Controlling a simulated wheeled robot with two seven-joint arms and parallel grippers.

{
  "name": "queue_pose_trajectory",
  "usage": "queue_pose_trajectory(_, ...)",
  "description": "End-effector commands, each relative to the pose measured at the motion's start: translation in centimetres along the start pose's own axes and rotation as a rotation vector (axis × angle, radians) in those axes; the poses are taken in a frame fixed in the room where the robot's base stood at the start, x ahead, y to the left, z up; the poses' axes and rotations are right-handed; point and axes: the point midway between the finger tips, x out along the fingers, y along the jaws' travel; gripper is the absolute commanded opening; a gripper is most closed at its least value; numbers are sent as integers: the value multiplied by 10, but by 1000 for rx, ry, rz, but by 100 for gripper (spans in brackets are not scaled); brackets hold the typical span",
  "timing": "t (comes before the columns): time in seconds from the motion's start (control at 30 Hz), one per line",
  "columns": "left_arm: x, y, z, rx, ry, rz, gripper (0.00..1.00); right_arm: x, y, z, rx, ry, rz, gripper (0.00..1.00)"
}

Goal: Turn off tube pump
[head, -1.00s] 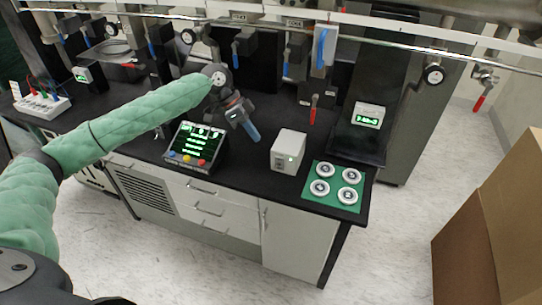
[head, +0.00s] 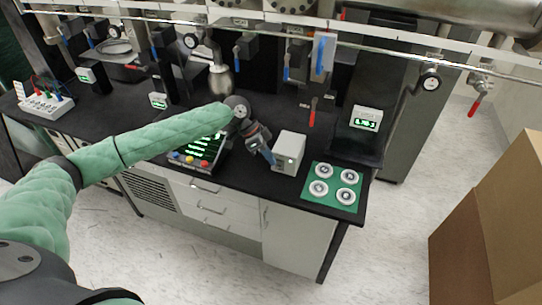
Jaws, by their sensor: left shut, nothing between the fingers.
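A small white box (head: 289,152) with a small green light on its front stands on the black bench top, near the front edge. I cannot tell for sure that it is the tube pump. My left gripper (head: 270,158), dark with a blue-grey tip, is shut and empty. It points down just left of the white box; I cannot tell whether it touches it. A black control panel (head: 203,153) with a green-lit screen and coloured buttons stands further left, partly hidden by my green-sleeved left arm. My right gripper is out of view.
A green mat (head: 331,199) with several round white pieces lies right of the box. A display unit (head: 366,118) stands behind it. Pipes and valves with red and blue handles hang over the bench. A cardboard box (head: 485,225) stands at the right. The floor in front is clear.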

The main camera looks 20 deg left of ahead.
Motion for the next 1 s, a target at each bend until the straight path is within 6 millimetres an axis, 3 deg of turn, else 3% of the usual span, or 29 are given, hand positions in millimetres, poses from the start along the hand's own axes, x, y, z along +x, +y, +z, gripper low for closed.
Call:
queue_pose_trajectory(0.73,9,1,2,18,10,-23,0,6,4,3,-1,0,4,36)
queue_pose_trajectory(1.0,9,2,2,44,24,-56,0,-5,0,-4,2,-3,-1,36)
